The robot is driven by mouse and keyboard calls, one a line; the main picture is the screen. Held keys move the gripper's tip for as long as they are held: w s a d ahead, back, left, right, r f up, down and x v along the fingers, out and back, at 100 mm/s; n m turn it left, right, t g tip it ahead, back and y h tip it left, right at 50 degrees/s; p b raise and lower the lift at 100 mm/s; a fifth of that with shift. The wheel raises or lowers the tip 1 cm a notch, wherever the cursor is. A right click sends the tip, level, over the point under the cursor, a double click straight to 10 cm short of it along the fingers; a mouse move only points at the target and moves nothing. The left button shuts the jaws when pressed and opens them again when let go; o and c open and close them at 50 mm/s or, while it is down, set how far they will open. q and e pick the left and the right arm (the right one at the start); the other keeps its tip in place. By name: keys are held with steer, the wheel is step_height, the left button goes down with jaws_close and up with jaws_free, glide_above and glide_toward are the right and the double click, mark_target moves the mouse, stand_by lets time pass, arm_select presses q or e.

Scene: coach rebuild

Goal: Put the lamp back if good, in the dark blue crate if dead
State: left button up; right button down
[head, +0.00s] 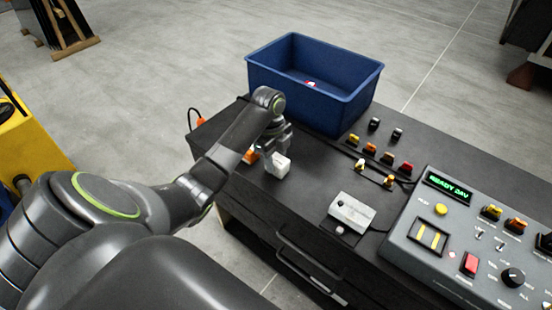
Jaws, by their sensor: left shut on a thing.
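My left gripper (275,150) is low over the dark bench top, in front of the blue crate. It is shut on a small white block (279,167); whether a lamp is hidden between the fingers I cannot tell. A bit of orange (250,157) shows just left of the fingers. The dark blue crate (340,101) stands open at the back of the bench, with a small red and white thing (311,84) on its floor. Several small lamps, including a red one (406,168), an orange one (370,150) and a pale one (389,181), stand right of the gripper. My right gripper is out of view.
A white box (351,212) with a cable lies on the bench. A grey control panel (445,240) with switches, coloured caps and a lit green display (448,188) fills the right. An orange piece (200,122) with a black cable is at the bench's left edge.

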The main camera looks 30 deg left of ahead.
mark_target(276, 159)
arm_select(q)
steer(key=shift+f, duration=0.1)
steer(key=o, duration=1.1)
steer(key=shift+a+r, duration=0.1)
steer(key=shift+r, duration=0.45)
steer(key=r, duration=0.3)
steer(key=r+p, duration=0.1)
steer(key=shift+a+r, duration=0.25)
steer(key=shift+r, duration=0.1)
steer(key=r+p, duration=0.6)
steer(key=shift+a+r, duration=0.25)
steer(key=shift+a, duration=0.15)
